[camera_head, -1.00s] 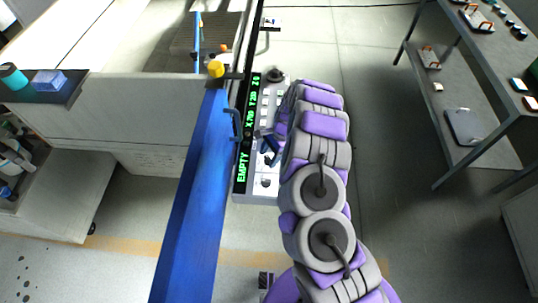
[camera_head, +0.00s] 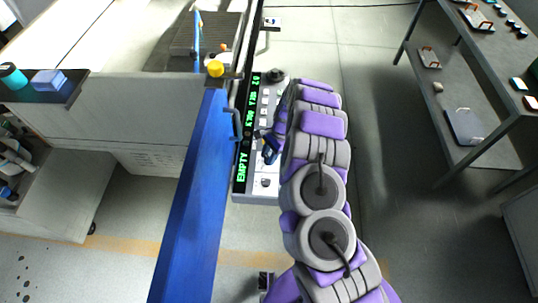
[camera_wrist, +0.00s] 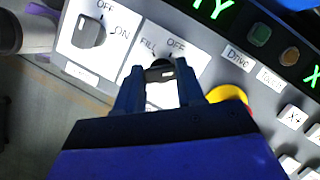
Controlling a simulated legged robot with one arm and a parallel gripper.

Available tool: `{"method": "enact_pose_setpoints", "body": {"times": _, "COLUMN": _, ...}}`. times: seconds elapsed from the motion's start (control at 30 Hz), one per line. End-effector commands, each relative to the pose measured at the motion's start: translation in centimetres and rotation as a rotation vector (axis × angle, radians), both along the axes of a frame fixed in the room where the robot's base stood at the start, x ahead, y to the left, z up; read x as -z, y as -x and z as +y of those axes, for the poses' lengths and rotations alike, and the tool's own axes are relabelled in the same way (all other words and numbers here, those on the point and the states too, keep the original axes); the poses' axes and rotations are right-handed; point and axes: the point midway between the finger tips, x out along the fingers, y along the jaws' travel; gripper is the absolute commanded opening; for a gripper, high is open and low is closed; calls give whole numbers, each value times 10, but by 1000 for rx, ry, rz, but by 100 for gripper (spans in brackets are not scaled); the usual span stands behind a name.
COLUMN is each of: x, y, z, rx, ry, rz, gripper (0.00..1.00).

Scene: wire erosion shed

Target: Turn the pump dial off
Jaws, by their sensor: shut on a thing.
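My gripper (camera_wrist: 160,88) is over the control panel (camera_head: 264,188), its blue fingers shut on a small dark dial (camera_wrist: 160,66) on a white plate marked FILL and OFF. A short dark line above the dial points up near OFF. The fingers cover the lower part of this plate, so I cannot read whether it says pump. A second dial (camera_wrist: 89,32), marked OFF and ON, stands to the left, apart from my gripper; its lower label is too small to read. In the head view my gripper (camera_head: 267,148) shows as a blue shape, with the dial hidden.
A green-lettered display (camera_head: 247,140) runs along the panel. A yellow-ringed button (camera_wrist: 229,95) and X+ key (camera_wrist: 292,117) lie right of my fingers. A blue beam (camera_head: 195,190) stands left of the panel. The floor toward the grey shelf (camera_head: 470,70) is clear.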

Motion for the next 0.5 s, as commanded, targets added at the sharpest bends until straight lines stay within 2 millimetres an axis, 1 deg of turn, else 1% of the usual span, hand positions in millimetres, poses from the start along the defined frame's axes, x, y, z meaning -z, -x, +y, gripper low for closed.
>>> {"method": "enact_pose_setpoints", "body": {"times": 0.17, "x": 0, "y": -3, "z": 0, "rx": -102, "ry": 0, "rz": -8, "gripper": 8}}
{"method": "enact_pose_setpoints", "body": {"times": 0.5, "x": -1, "y": -5, "z": 2, "rx": -411, "ry": -1, "rz": -6, "gripper": 8}}
